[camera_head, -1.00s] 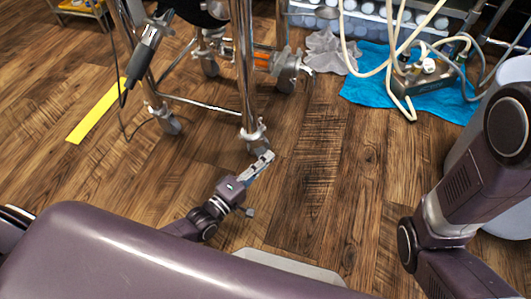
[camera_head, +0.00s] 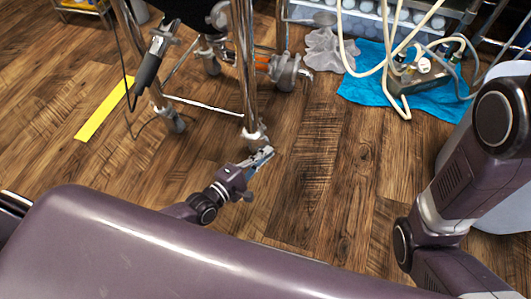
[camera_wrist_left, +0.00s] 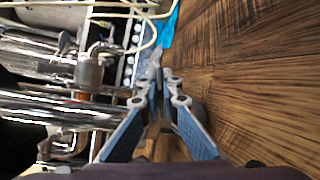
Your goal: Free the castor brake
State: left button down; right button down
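The steel frame's near leg ends in a castor (camera_head: 254,138) on the wood floor. My left gripper (camera_head: 264,154) is low over the floor, right at this castor on its near side. Its fingers partly cover the wheel, and the brake lever cannot be made out. In the left wrist view the gripper's fingers (camera_wrist_left: 163,82) are close together at the tips, with no object clearly seen between them. The leg tube (camera_wrist_left: 50,110) lies to their left there. Whether the fingers touch the castor cannot be told. My right gripper is out of view.
A hand-held tool (camera_head: 150,65) hangs on the frame. A blue cloth (camera_head: 425,98) with a pump and hoses (camera_head: 352,50) lies behind at right. A yellow floor strip (camera_head: 104,110) is at left. Floor right of the castor is clear.

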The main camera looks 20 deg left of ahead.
pick_arm(q)
jog(key=c, duration=2.2)
grip_release()
jog(key=shift+c, duration=0.2)
jog(key=shift+o, duration=0.4)
jog(key=shift+s, duration=0.1)
jog(key=v, duration=1.2)
